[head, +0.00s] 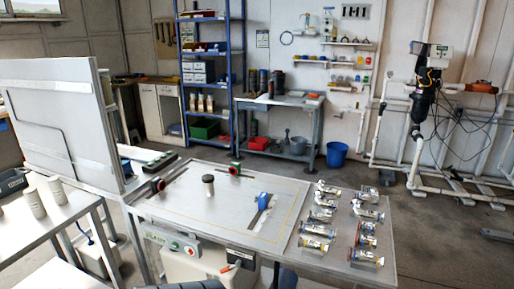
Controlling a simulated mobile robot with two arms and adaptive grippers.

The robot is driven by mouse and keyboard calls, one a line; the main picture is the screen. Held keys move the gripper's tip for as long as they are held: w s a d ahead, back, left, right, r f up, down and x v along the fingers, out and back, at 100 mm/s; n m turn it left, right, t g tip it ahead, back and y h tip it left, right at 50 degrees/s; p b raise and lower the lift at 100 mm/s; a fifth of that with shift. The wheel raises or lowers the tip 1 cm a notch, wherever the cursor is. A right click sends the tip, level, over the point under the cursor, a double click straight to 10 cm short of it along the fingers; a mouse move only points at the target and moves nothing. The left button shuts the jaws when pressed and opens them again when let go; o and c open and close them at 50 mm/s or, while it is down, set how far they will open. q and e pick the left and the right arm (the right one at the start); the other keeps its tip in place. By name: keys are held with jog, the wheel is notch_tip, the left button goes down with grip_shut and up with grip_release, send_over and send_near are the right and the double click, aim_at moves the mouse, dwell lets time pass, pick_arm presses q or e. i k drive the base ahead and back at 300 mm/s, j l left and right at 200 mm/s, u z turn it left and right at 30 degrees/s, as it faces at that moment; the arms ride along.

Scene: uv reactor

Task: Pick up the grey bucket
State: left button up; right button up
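A small grey bucket (298,145) sits on the lower shelf of the workbench against the back wall in the head view. It is far across the room, beyond the large metal table. A thin upright shape shows at its left side; I cannot tell whether it belongs to the bucket. Neither of my grippers can be made out in this view. A dark ribbed shape shows at the bottom edge, with no fingers visible.
The metal table (225,215) with several small parts blocks the near middle. A blue bucket (337,155) stands on the floor right of the workbench (275,102). Open floor (420,205) lies at the right, before white pipes.

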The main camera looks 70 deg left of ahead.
aim_at(298, 146)
jog(key=u, duration=1.85)
jog(key=i+l+z, duration=0.15)
jog(key=l+z, duration=0.25)
jog(key=i+l+z, duration=0.35)
jog(key=l, duration=0.2)
jog(key=i+l+z, duration=0.15)
jog(key=l+z, duration=0.25)
jog(key=i+l+z, duration=0.4)
jog(key=i+l, duration=0.15)
jog(key=i, duration=0.2)
jog(key=i+l, duration=0.2)
jog(key=i, duration=0.2)
jog(key=i+j+u, duration=0.2)
jog(key=i+u, duration=0.55)
jog(key=i+l+u, duration=0.1)
jog(key=i+u, duration=0.25)
jog(key=i, duration=0.2)
jog(key=i+u, duration=0.2)
jog(key=i, duration=0.3)
jog(key=i+u, duration=0.15)
jog(key=i, duration=0.35)
jog(key=i+l+u, duration=0.2)
jog(key=i, duration=0.3)
jog(key=i+l+u, duration=0.15)
jog(key=i, duration=0.35)
jog(key=i+j+u, duration=0.4)
jog(key=i, duration=0.75)
jog(key=i+l+u, duration=0.2)
jog(key=i+u, duration=0.25)
jog(key=i, duration=0.65)
